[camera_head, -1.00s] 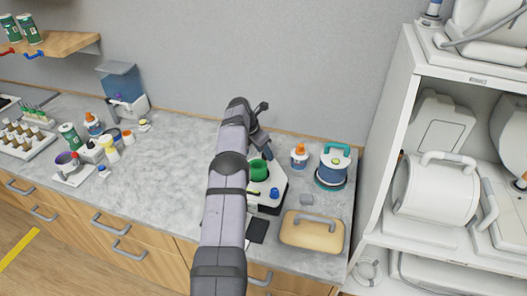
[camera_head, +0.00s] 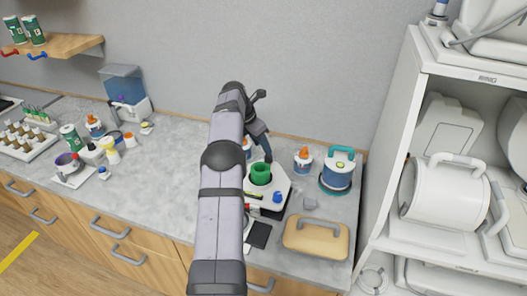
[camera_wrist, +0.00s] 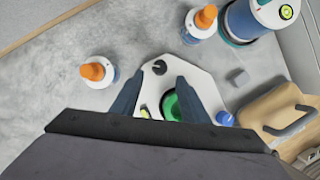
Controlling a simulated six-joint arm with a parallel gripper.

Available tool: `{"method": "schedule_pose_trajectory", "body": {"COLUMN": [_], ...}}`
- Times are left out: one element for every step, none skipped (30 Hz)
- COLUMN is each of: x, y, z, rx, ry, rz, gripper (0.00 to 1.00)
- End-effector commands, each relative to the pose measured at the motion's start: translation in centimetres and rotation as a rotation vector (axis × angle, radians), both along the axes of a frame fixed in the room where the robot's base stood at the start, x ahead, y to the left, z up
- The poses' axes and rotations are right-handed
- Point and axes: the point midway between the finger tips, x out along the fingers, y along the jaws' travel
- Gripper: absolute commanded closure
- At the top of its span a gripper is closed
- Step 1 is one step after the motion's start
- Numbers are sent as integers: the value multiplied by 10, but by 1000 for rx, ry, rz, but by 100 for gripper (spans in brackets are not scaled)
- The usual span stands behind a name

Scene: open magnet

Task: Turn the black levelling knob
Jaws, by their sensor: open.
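The black levelling knob (camera_wrist: 159,67) is a small dark round knob at the top corner of a white device (camera_wrist: 198,76) in the wrist view. In the head view the white device (camera_head: 282,180) stands on the counter, and the knob is hidden by my arm. My gripper (camera_wrist: 160,76) is open and empty, pointing down over the device. In the wrist view its fingertips lie to either side of the knob, slightly short of it. I cannot tell the height gap. A green cup (camera_wrist: 171,106) and a blue knob (camera_wrist: 225,118) are on the same device.
An orange-capped bottle (camera_wrist: 98,72) stands left of the device. Another orange-capped bottle (camera_wrist: 201,23) and a blue canister (camera_wrist: 246,20) stand beyond it. A tan case with a handle (camera_wrist: 285,113) and a small grey block (camera_wrist: 238,76) are on the right. A white shelf (camera_head: 410,110) stands further right.

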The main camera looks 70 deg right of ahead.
Motion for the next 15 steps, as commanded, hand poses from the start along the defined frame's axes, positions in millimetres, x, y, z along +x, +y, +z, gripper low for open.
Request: {"method": "schedule_pose_trajectory", "body": {"x": [1, 1, 1, 1, 1, 1, 1, 1, 1, 1, 1, 1, 1, 1, 1], "y": [1, 1, 2, 2, 2, 2, 2, 2, 2, 2, 2, 2, 2, 2, 2], "z": [1, 3, 4, 4, 5, 5, 5, 5, 5, 5, 5, 5, 5, 4, 4], "rx": [0, 0, 0, 0, 0, 0, 0, 0, 0, 0, 0, 1, 1, 1, 2], "ry": [0, 0, 0, 0, 0, 0, 0, 0, 0, 0, 0, -1, -2, -5, -14], "rz": [1, 1, 1, 1, 1, 1, 1, 1, 1, 1, 1, 0, -1, -2, -4], "gripper": [59, 59, 59, 59, 59, 59, 59, 59, 59, 59, 59, 59, 59, 59, 59]}}
